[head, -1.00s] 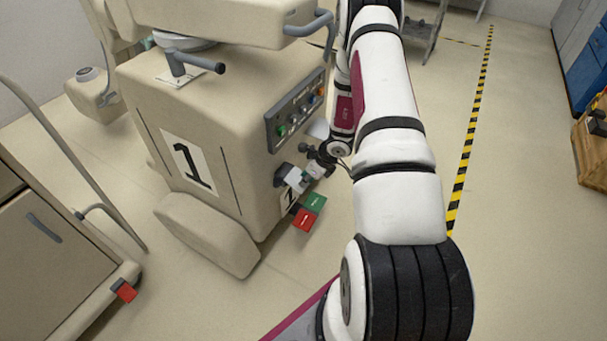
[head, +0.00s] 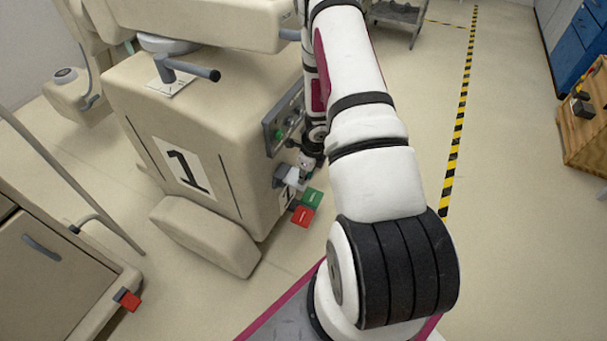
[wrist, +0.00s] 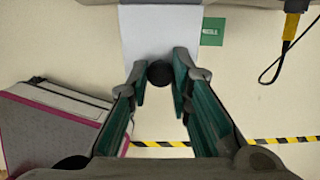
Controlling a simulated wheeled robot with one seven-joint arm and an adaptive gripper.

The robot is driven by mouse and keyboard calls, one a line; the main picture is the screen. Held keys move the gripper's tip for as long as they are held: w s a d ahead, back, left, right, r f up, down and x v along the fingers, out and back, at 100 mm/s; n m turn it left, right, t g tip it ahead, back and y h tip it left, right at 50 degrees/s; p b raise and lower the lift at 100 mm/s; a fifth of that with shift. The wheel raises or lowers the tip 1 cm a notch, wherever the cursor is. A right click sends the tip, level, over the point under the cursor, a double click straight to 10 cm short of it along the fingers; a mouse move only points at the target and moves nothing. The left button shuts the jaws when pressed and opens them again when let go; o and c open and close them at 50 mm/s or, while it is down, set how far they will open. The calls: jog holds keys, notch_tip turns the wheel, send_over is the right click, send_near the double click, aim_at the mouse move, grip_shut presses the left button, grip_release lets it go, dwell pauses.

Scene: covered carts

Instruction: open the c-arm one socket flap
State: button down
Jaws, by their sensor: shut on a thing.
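C-arm one (head: 140,110) is the beige machine with a black 1 on its side. Its socket flap, a pale plate (head: 291,178), is low on the right-hand face, partly hidden by my gripper (head: 304,167). In the wrist view the flap (wrist: 160,35) stands as a pale panel ahead of my gripper (wrist: 159,82). The two fingers are closed around a dark round knob (wrist: 160,73) at its near edge. The flap's hinge and the socket behind it are hard to make out.
A beige cabinet (head: 60,265) stands at the left. Open floor lies right of my arm.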

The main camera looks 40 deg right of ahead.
jog(key=c, duration=1.4)
grip_release()
jog(key=shift+d, duration=0.1)
jog(key=shift+c, duration=0.2)
notch_tip(320, 180, up, 12)
jog(key=s, duration=0.2)
jog(key=shift+d+f, duration=0.15)
jog(key=shift+d, duration=0.15)
